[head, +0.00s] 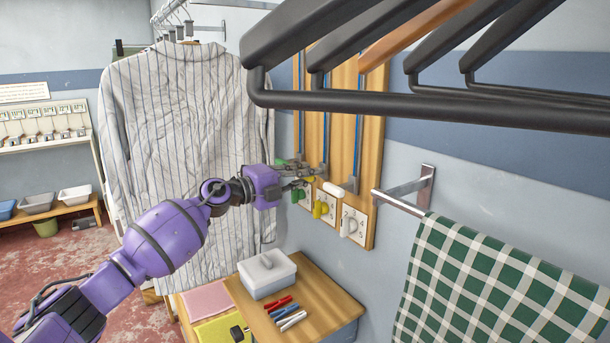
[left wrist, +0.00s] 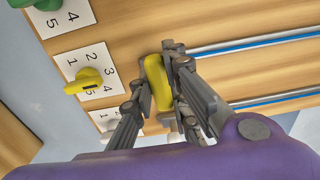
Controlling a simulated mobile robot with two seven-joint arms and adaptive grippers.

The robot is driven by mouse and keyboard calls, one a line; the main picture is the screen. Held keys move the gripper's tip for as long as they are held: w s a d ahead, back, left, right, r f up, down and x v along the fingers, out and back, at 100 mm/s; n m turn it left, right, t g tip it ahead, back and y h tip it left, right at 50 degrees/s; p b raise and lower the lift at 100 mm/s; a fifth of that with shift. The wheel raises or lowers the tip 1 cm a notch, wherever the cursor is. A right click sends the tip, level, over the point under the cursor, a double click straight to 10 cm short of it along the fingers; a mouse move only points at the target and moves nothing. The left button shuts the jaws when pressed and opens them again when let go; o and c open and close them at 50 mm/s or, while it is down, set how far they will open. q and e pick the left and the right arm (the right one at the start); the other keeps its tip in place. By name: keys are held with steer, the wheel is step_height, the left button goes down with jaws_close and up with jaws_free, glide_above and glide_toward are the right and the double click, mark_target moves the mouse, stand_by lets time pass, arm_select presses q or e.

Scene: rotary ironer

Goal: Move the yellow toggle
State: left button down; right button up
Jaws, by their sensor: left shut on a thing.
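The yellow toggle (left wrist: 157,83) is a rounded yellow bar on the wooden board, between the fingers of my left gripper (left wrist: 158,92) in the left wrist view. The gripper is shut on it, one finger on each side. In the head view my left gripper (head: 306,173) reaches the board from the left, and its fingers hide most of the toggle. A yellow knob (left wrist: 89,79) sits beside it on a white card with numbers; it also shows in the head view (head: 320,208). My right gripper is not in view.
The board (head: 368,140) also bears a white toggle (head: 333,189), a green knob (head: 297,195) and a white knob (head: 348,226). Dark hangers (head: 430,110) cross the upper right. A striped shirt (head: 185,130) hangs left of the board. A small table (head: 325,310) stands below.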

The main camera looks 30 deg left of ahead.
arm_select(q)
steer(key=c, duration=1.7)
jaws_free()
steer(key=shift+f, duration=0.5)
steer(key=shift+r, duration=0.1)
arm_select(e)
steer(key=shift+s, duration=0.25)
arm_select(q)
steer(key=shift+r, duration=0.1)
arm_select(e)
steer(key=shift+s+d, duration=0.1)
arm_select(q)
steer(key=v, duration=1.2)
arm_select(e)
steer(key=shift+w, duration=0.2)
